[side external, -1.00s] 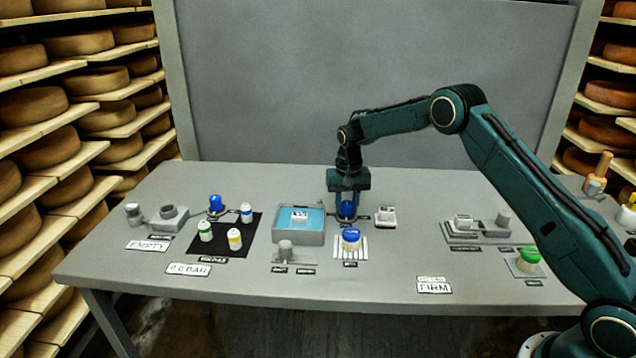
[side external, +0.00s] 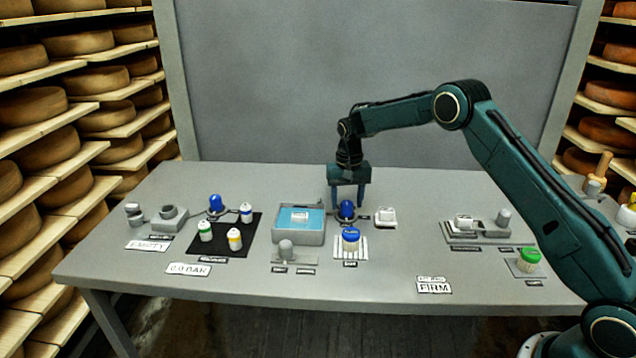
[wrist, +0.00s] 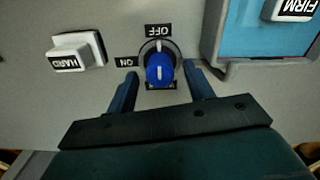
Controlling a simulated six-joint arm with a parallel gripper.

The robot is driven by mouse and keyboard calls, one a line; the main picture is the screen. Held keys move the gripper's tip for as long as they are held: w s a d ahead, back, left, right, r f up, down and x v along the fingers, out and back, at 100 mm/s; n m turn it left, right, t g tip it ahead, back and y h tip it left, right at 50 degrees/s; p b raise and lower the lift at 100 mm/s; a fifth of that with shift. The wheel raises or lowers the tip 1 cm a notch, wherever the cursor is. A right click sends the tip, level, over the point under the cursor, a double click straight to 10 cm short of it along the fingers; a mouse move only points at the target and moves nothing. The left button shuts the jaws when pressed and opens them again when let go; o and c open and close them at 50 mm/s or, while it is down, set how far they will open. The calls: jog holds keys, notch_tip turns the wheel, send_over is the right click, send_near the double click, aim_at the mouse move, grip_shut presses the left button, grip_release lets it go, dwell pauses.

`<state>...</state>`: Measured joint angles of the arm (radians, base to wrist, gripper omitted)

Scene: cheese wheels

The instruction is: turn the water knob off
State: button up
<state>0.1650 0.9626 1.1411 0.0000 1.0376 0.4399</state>
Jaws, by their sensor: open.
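The blue water knob (side external: 346,209) stands on the bench at the right side of the blue water bath. In the wrist view the knob (wrist: 160,70) has OFF and ON labels beside it. Its white mark lies roughly along the line to the OFF label (wrist: 158,30); the ON label (wrist: 126,62) is to its left. My gripper (side external: 347,203) is open and empty, pointing down just above the knob. In the wrist view my fingertips (wrist: 160,76) are on either side of the knob, with gaps.
The water bath (side external: 299,238) with a white-labelled block is left of the knob. A white block marked HARD (wrist: 75,52) is on the other side. A blue-lidded jar (side external: 350,240) stands in front on a striped pad. Another blue knob (side external: 216,203) is farther left.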

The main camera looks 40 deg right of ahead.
aim_at(347, 202)
notch_tip(347, 202, up, 12)
dwell(0.5)
jog(key=shift+r, duration=0.1)
jog(key=s+a+r+n+t, duration=0.1)
jog(key=s+a+r+n, duration=0.15)
jog(key=s+r, duration=0.6)
jog(key=s+a+r+n+t, duration=0.15)
jog(key=s+a+r, duration=0.25)
jog(key=s+r, duration=0.45)
jog(key=s+a+f+n+t, duration=0.1)
jog(key=s+f, duration=0.2)
jog(key=s, duration=0.9)
jog(key=s+a+f+n+t, duration=0.2)
jog(key=s+f, duration=0.1)
jog(key=s, duration=0.9)
jog(key=shift+s+a, duration=0.2)
jog(key=shift+s, duration=0.1)
